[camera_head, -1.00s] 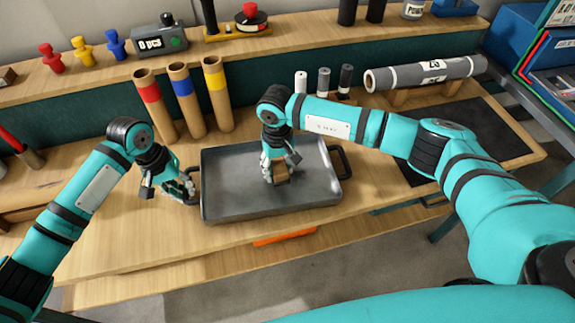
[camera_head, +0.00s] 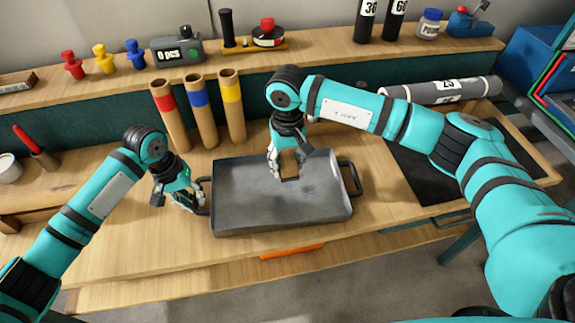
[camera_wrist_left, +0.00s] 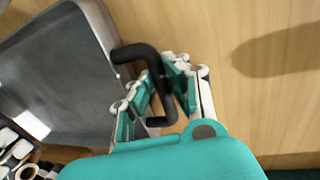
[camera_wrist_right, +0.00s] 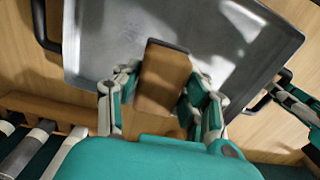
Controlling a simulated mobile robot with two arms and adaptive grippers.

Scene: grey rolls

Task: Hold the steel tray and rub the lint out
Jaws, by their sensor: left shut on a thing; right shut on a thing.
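The grey steel tray (camera_head: 250,210) lies on the wooden bench, with a black handle at each end. My left gripper (camera_head: 190,198) is shut on the tray's left handle (camera_wrist_left: 135,52), as the left wrist view shows. My right gripper (camera_head: 285,168) is shut on a brown block (camera_wrist_right: 163,75) with a dark edge. It holds the block over the back middle part of the tray; I cannot tell if the block touches the floor. A faint dark smudge (camera_head: 309,187) shows on the tray floor right of the block. The block's underside is hidden.
Several cardboard tubes with coloured bands (camera_head: 203,108) stand behind the tray. A grey roll (camera_head: 440,92) lies at the back right, above a dark mat (camera_head: 420,180). A raised shelf (camera_head: 330,50) runs along the back. Bare bench (camera_head: 110,240) lies left of the tray.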

